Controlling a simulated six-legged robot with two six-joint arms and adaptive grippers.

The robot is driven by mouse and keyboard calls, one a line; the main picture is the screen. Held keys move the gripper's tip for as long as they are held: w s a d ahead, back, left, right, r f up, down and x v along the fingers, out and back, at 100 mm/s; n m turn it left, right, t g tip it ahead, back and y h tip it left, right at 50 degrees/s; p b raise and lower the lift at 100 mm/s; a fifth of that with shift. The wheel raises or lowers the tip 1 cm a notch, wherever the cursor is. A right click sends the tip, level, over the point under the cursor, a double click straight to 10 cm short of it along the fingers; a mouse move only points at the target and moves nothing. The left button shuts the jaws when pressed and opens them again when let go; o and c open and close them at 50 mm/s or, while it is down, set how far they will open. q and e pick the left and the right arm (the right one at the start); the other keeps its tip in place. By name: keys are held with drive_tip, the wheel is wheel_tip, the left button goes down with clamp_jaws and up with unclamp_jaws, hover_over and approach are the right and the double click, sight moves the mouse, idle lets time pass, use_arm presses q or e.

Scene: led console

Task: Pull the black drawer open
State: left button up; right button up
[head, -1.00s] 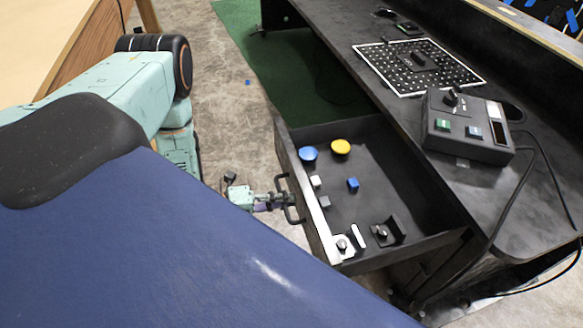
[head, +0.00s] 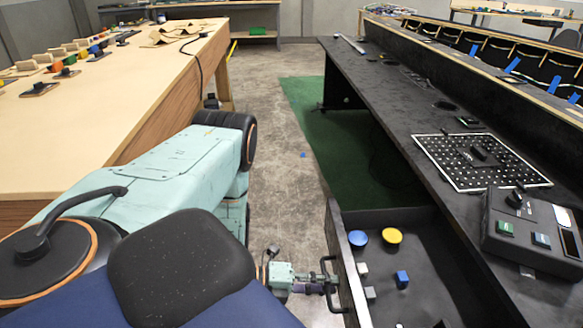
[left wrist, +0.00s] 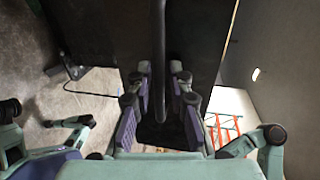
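The black drawer (head: 435,272) stands pulled out from under the black desk, its inside open to view in the head view. Its dark bar handle (head: 326,268) is on the drawer front. My left gripper (head: 326,287) is at this handle. In the left wrist view the handle (left wrist: 158,65) runs between the two purple-padded fingers of my left gripper (left wrist: 159,118). The fingers are spread, with a gap visible beside the bar. My right gripper is in neither view.
The drawer holds a blue button (head: 357,239), a yellow button (head: 392,237), a blue cube (head: 402,279) and small grey blocks. A control box (head: 530,232) and perforated panel (head: 478,165) sit on the desk (head: 400,125).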

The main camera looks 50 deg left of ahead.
use_arm(q)
drive_tip(key=v, duration=1.1)
drive_tip(key=shift+s+a, duration=0.15)
idle(0.4)
